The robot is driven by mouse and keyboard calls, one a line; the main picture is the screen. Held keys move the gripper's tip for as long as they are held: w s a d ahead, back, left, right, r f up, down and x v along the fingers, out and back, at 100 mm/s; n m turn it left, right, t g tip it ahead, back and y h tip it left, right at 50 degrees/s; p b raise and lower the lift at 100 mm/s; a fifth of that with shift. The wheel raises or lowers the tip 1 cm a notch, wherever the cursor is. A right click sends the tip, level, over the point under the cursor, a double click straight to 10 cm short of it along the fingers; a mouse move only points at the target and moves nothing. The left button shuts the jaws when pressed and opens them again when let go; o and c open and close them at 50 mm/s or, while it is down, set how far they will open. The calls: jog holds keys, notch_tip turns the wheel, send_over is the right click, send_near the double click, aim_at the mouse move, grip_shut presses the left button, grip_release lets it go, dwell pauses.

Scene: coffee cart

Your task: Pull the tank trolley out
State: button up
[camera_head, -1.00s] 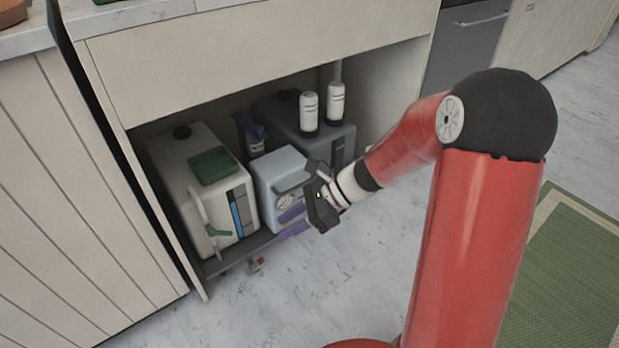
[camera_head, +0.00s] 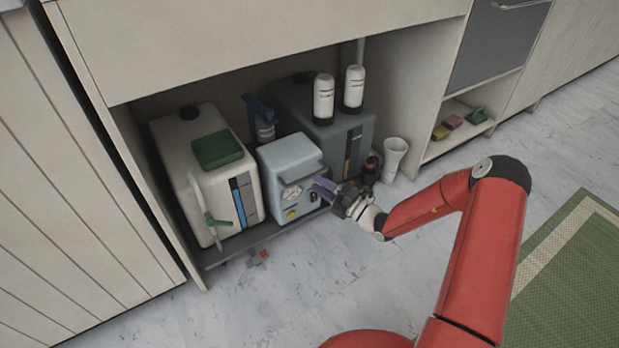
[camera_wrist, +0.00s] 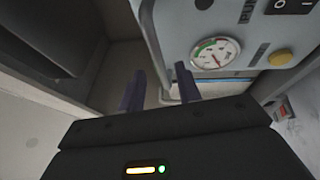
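The tank trolley (camera_head: 240,247) is a low dark grey deck under the counter. It carries a white tank (camera_head: 190,175) with a green block on top, a pale blue pump box (camera_head: 290,160) with a gauge, and a dark grey tank (camera_head: 340,140). My gripper (camera_head: 326,187) is at the pump box's lower right front. In the wrist view its two purple fingers (camera_wrist: 161,88) are apart, just below the box's gauge (camera_wrist: 215,53). A pale edge or bar shows between and beyond them; I cannot tell whether they touch it. Any trolley handle is hidden or unclear.
Two white bottles (camera_head: 324,97) stand on the grey tank. A white vase-like container (camera_head: 394,158) stands right of the trolley, by the cabinet's side wall. The floor in front is mostly clear.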

aim_at(308, 176)
jog(key=x, duration=0.4)
jog(key=shift+w+a, duration=0.25)
jog(key=shift+a, duration=0.1)
jog(key=shift+c, duration=0.2)
grip_shut()
